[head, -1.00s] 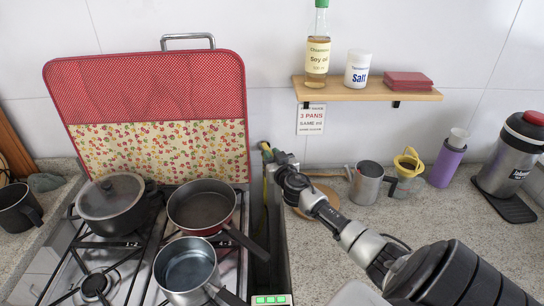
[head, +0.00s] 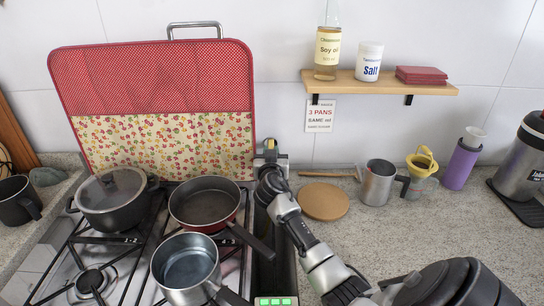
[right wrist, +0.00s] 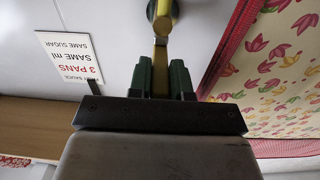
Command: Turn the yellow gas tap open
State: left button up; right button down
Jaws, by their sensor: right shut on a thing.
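The yellow gas tap shows in the right wrist view as a narrow yellow lever (right wrist: 160,68) below a round fitting (right wrist: 163,12) on the white wall. My right gripper (right wrist: 160,78) has its two dark green fingers on either side of this lever and is shut on it. In the head view my right gripper (head: 270,158) is at the wall, just right of the red and floral stove cover. A small yellow part of the tap (head: 271,143) shows at its tip; the gripper hides most of the rest. My left gripper is not in view.
The stove cover (head: 150,80) stands close left of the gripper. Pans, including a red one (head: 203,205), sit on the stove. A wooden shelf (head: 420,88) with bottle and salt is at upper right.

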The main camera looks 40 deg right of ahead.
jog(key=c, duration=1)
grip_release()
jog(key=shift+c, duration=0.2)
notch_tip(320, 180, up, 5)
jog(key=shift+f, duration=0.2)
jog(key=s+d+r, duration=0.4)
jog(key=s+r, duration=0.2)
jog(key=s, duration=0.5)
jog(key=shift+r+b, duration=0.25)
jog(key=shift+b, duration=0.15)
